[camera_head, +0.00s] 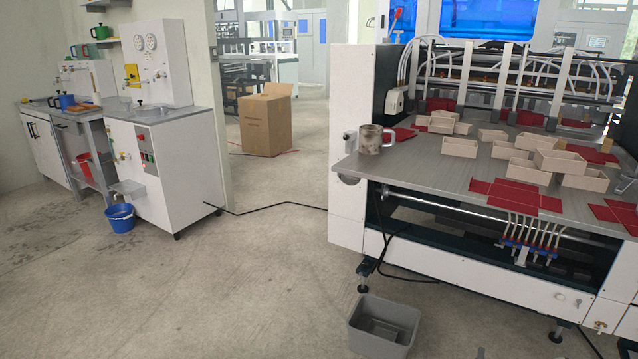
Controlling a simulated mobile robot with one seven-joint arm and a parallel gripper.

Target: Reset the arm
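Neither my arm nor my gripper shows clearly in the head view, so I cannot see its pose or whether it holds anything. The box former (345,213) stands at the right, with a grey flat table top (430,176). A metal mug (370,139) stands upright at the table's left edge. Several small beige open boxes (588,179) lie on the table, some stacked or leaning on others. Flat red box blanks (513,195) lie at the front edge and among the boxes.
A grey bin (384,325) stands on the floor before the machine. A cardboard box (266,122) stands behind. A white cabinet (187,165) and blue bucket (120,217) are at the left. A black cable (265,209) crosses the floor. The front left floor is clear.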

